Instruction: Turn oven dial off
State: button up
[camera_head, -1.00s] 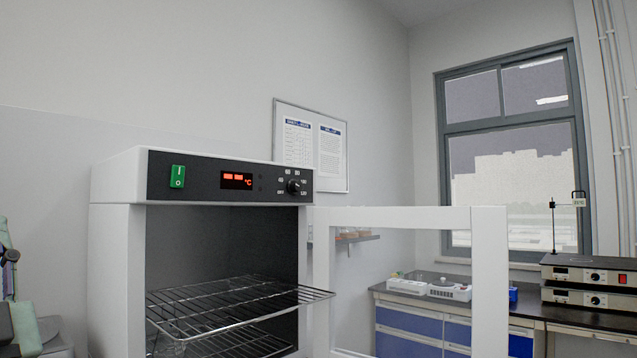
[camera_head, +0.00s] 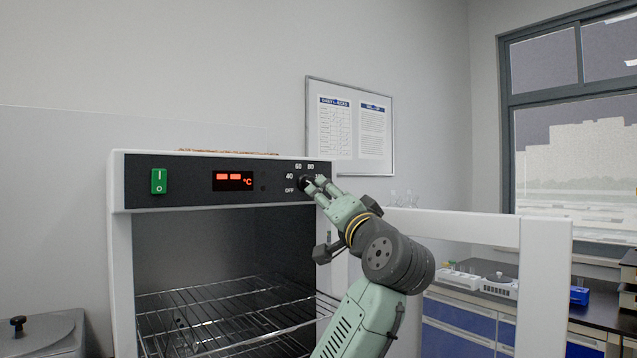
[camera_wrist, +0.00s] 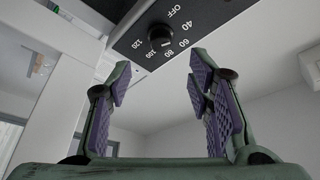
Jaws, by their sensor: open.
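The white oven (camera_head: 122,255) has a black control panel with a red display (camera_head: 233,181) and a green switch (camera_head: 159,181). The round black dial (camera_head: 305,183) is at the panel's right end, partly hidden by my gripper (camera_head: 318,184) in the head view. In the wrist view the dial (camera_wrist: 160,37) shows whole, with OFF, 40, 60, 80, 100 and 120 around it. My gripper (camera_wrist: 158,80) is open and empty. Its purple-padded fingers stand to either side below the dial in that view.
The oven door (camera_head: 545,275) stands open to the right, behind my arm. Wire racks (camera_head: 215,315) sit inside the oven. A bench with blue drawers (camera_head: 445,315) is at the right, and a framed notice (camera_head: 350,125) hangs on the wall.

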aim_at(310, 183)
jog(key=p+x, duration=0.3)
jog(key=x, duration=0.5)
jog(key=shift+w+a+r+p, duration=0.2)
jog(key=shift+w+p, duration=0.05)
jog(key=shift+p, duration=0.15)
jog(key=shift+w+a, duration=0.1)
jog(key=shift+w, duration=0.3)
grip_shut()
jog(key=shift+f+n, duration=0.15)
jog(key=shift+n, duration=0.15)
